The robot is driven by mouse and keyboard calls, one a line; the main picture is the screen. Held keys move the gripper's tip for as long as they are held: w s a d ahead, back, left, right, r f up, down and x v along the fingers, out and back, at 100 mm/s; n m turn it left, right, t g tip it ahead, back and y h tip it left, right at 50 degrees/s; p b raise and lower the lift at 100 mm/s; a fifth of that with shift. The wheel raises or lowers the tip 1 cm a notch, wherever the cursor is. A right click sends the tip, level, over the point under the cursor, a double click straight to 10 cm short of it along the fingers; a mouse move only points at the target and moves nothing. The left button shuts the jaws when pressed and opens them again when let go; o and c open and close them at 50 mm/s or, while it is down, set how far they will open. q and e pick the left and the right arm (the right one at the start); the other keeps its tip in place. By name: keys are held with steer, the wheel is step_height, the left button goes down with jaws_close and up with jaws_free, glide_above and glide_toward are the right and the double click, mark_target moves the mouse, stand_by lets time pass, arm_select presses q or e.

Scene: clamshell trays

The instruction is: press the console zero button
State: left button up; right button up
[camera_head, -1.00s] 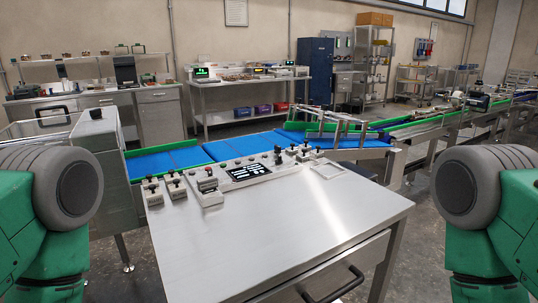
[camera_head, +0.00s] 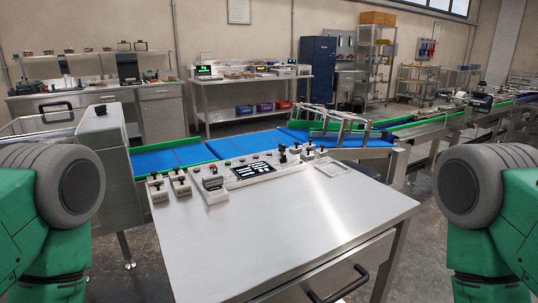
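The console (camera_head: 227,183) is a grey panel along the back of a steel table (camera_head: 285,225), with a dark lit display (camera_head: 254,169) showing white marks. Small knobs, buttons and levers sit around the display. They are too small for me to tell which one is the zero button. Grey blocks with black handles (camera_head: 180,182) stand at the panel's left, and a raised switch box (camera_head: 214,190) is just left of the display. Neither gripper is in view; only my green and grey upper arms show at the left and right edges.
A blue conveyor (camera_head: 172,158) with green rails runs behind the table. A grey machine housing (camera_head: 104,140) stands close at the table's left. A drawer handle (camera_head: 338,285) juts from the table's front. The steel top in front of the console is clear.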

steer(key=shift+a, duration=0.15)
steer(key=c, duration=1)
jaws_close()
